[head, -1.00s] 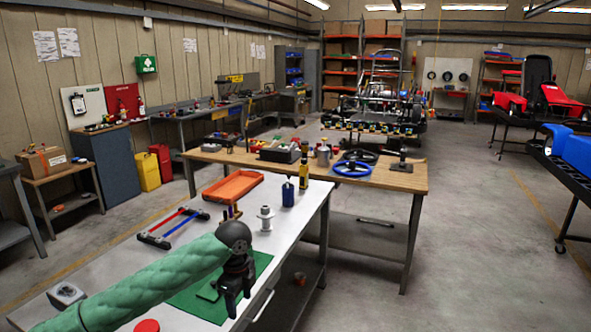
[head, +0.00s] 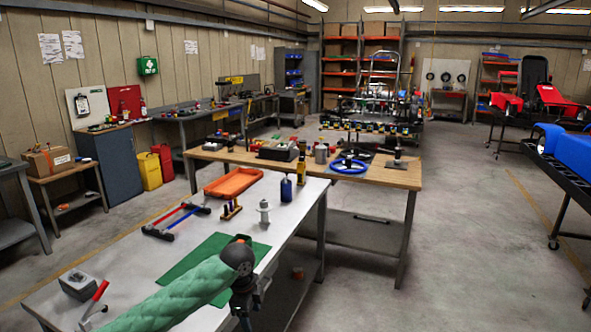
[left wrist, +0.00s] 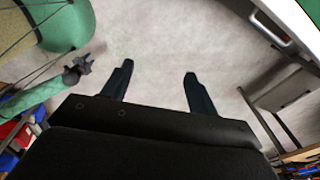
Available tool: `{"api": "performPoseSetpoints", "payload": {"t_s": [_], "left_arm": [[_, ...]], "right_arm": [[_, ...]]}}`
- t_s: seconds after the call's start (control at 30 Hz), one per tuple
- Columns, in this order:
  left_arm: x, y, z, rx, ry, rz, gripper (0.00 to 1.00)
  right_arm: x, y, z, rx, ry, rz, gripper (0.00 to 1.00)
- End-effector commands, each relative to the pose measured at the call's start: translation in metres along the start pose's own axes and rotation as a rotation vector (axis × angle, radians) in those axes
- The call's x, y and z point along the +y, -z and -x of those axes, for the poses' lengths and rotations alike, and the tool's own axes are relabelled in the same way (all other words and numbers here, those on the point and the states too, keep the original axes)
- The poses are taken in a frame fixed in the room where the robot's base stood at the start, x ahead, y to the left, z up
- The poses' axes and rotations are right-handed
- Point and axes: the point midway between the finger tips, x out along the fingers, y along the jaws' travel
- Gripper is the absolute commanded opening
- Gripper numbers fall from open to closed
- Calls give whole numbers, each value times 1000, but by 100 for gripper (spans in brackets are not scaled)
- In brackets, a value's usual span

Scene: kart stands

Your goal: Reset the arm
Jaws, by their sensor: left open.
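My left arm, in a green padded sleeve, comes in from the lower left in the head view. Its dark gripper (head: 247,308) hangs down at the front edge of the white-topped workbench (head: 130,262), near the green mat (head: 196,262). In the left wrist view my left gripper (left wrist: 158,82) has its two fingers spread apart. Nothing is between them, and bare concrete floor lies below. At the left of that view another green-sleeved arm ends in a small dark gripper (left wrist: 76,72), seemingly my right one. Its jaws are too small to read. It is not in the head view.
The bench holds an orange tray (head: 233,182), a blue bottle (head: 286,189), a white stepped part (head: 264,212), a red-and-blue frame (head: 176,220) and a grey block (head: 78,284). A wooden table (head: 385,177) stands behind.

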Motion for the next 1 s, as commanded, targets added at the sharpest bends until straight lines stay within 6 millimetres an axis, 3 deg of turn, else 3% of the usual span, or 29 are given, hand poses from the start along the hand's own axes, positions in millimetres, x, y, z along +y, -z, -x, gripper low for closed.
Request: {"api": "performPoseSetpoints", "payload": {"t_s": [0.23,0.53,0.77,1.0], "left_arm": [[3,10,-72,80,38,184,59],[22,12,-172,163,82,462,59],[56,6,-252,199,103,678,59],[111,-5,-336,207,115,903,59]], "right_arm": [[-6,-18,-3,-20,6,-3,36],[-16,-13,-2,-15,16,-9,36],[-16,-8,-2,-10,16,-10,36],[-7,-11,-2,-13,7,-3,36]]}}
